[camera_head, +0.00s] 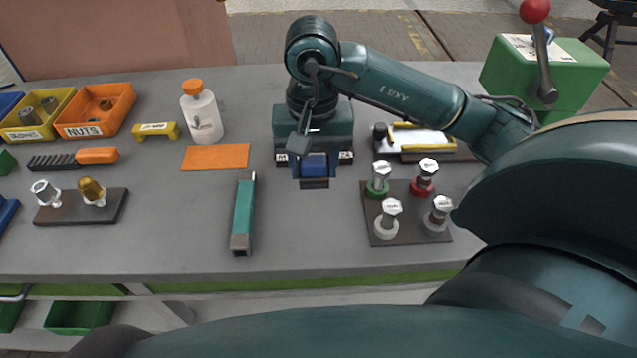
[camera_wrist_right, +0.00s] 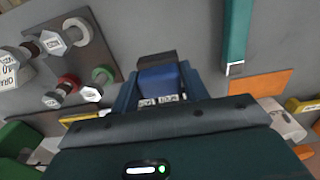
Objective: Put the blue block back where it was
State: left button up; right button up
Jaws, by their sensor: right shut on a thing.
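I cannot tell whether the block touches the bench. The gripper body hides the block's upper part in the head view. My left gripper is out of view.
A teal bar (camera_head: 243,212) and an orange plate (camera_head: 215,157) lie left of the block. A white bottle (camera_head: 202,115) stands further left. The bench front is clear.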

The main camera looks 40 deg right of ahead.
aim_at(314, 160)
notch_tip(314, 160, down, 6)
jog(key=shift+f+p, duration=0.15)
jog(key=shift+p, duration=0.15)
jog(key=shift+f, duration=0.1)
jog(key=shift+f+b, duration=0.25)
jog(key=shift+b, duration=0.15)
jog(key=o, duration=1)
jog(key=shift+r, duration=0.15)
jog(key=shift+o, duration=0.2)
notch_tip(314, 160, up, 12)
jog(key=shift+r+p, duration=0.15)
jog(key=shift+p, duration=0.2)
